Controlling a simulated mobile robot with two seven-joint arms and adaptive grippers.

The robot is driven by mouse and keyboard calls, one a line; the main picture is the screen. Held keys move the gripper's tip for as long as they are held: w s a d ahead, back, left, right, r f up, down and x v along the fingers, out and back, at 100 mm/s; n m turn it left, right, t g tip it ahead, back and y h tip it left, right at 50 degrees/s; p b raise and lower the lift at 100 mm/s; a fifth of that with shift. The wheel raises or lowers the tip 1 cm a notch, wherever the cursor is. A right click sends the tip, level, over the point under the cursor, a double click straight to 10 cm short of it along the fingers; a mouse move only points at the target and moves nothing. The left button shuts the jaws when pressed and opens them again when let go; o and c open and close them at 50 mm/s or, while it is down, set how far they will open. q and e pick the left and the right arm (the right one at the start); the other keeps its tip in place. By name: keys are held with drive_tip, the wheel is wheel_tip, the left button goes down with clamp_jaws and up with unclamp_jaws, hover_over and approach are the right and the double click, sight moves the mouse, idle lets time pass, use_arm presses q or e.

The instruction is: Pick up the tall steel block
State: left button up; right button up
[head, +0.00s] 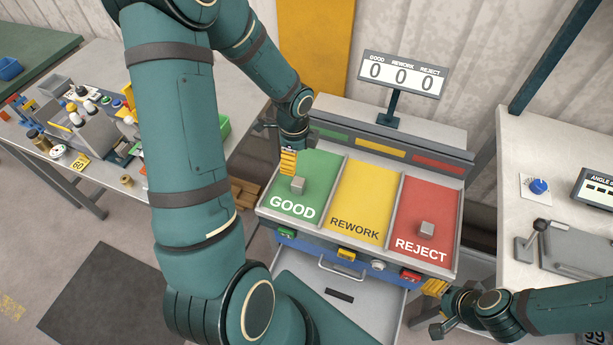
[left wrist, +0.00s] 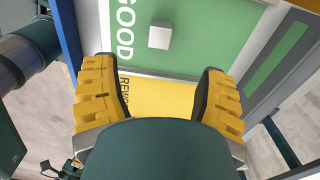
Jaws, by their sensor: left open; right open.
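A small grey steel block (head: 297,184) stands on the green GOOD section (head: 318,170). Another grey block (head: 427,228) stands on the red REJECT section (head: 423,207). I cannot tell which is the tall one. My left gripper (head: 288,161) is over the GOOD section, close behind the first block in the head view. In the left wrist view that gripper (left wrist: 157,78) is open and empty, and a grey block (left wrist: 159,35) lies beyond its fingertips on green. My right gripper (head: 435,289) is open, at the sorting station's front right, apart from both blocks.
The yellow REWORK section (head: 361,200) is bare. A counter display (head: 402,75) stands behind the station. A drawer (head: 335,292) is open at the front. A cluttered bench (head: 85,120) is on the left, and a white table (head: 540,130) is on the right.

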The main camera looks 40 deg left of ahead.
sight(298, 181)
use_arm(q)
wheel_tip(298, 181, down, 7)
drive_tip(key=shift+s+f+b, duration=0.1)
drive_tip(key=shift+s+b, duration=0.05)
drive_tip(key=shift+b, duration=0.3)
drive_tip(key=shift+w+d+f, duration=0.15)
drive_tip(key=shift+f, duration=1.35)
drive_tip(key=shift+w+d+f, duration=0.1)
drive_tip(key=shift+f, duration=1.35)
clamp_jaws()
